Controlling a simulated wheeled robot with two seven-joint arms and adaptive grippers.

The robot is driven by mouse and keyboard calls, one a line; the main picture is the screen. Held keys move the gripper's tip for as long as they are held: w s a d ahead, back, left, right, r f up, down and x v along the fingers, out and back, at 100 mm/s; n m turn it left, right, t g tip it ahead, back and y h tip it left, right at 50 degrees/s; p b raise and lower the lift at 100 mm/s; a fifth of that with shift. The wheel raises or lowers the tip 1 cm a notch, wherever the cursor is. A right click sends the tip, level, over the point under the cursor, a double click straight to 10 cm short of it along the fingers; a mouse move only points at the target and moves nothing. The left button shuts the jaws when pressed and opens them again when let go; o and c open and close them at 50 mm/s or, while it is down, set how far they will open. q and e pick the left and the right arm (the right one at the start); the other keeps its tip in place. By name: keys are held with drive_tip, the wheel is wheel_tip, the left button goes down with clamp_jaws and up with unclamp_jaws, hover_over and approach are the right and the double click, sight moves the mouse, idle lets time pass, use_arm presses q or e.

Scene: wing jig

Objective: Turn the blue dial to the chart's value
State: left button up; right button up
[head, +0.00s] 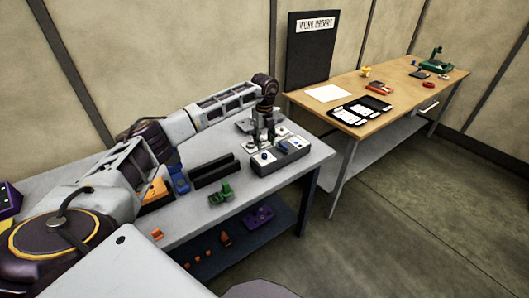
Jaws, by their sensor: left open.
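A grey control box (281,163) with a light top sits at the right end of the grey workbench. Small blue parts show on its top, one near the left end (264,156) and one further right (295,143). I cannot tell which is the blue dial or read any setting. My left gripper (263,140) points down just behind and above the box, open, with nothing seen between its fingers. I cannot tell whether it touches the box. A dark board headed "WORK ORDERS" (312,55) stands at the back; no chart value is readable. My right gripper is out of view.
Black slotted holders (213,172), a blue part (179,180) and a green part (222,194) lie left of the box. A wooden table (400,90) holds papers, a black tray (361,109) and small items. Open floor lies at right.

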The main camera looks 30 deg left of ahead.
sight(265, 154)
use_arm(q)
drive_tip(key=shift+f+p, duration=0.3)
drive_tip(key=shift+f, duration=2.95)
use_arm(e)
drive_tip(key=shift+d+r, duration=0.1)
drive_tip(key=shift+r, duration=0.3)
use_arm(q)
clamp_jaws()
